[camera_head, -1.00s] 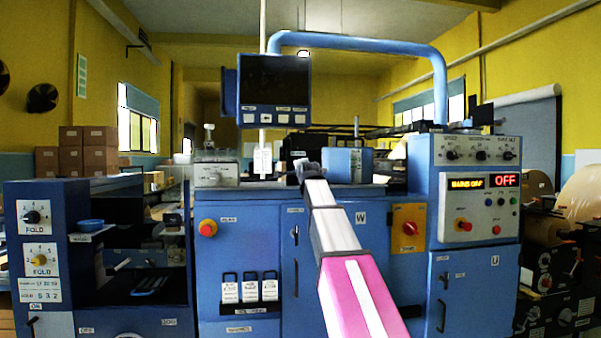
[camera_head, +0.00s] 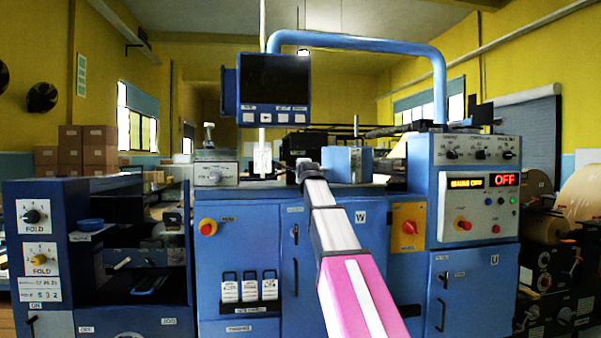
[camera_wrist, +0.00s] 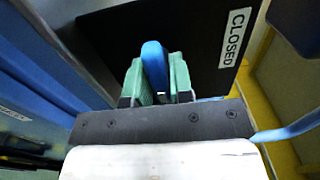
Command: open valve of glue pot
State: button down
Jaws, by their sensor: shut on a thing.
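A blue valve handle (camera_wrist: 154,66) stands between the two green finger pads of my gripper (camera_wrist: 156,80) in the wrist view. The pads are shut on it from both sides. Behind it is a dark plate with a white "CLOSED" label (camera_wrist: 235,37) to the upper right. In the head view my gripper (camera_head: 306,168) is small at the far end of my arm, and its fingers and the handle cannot be made out.
The blue machine cabinet (camera_head: 250,250) fills the middle. A control panel with a red "OFF" display (camera_head: 504,180) stands at the right. A dark screen (camera_head: 274,82) hangs above left of my gripper. A blue pipe (camera_head: 370,45) arches overhead. In the wrist view a yellow edge (camera_wrist: 245,88) lies right.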

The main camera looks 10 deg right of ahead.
jog(key=c, duration=1.1)
grip_release()
jog(key=shift+s, duration=0.15)
jog(key=s, duration=1)
jog(key=shift+s, duration=0.35)
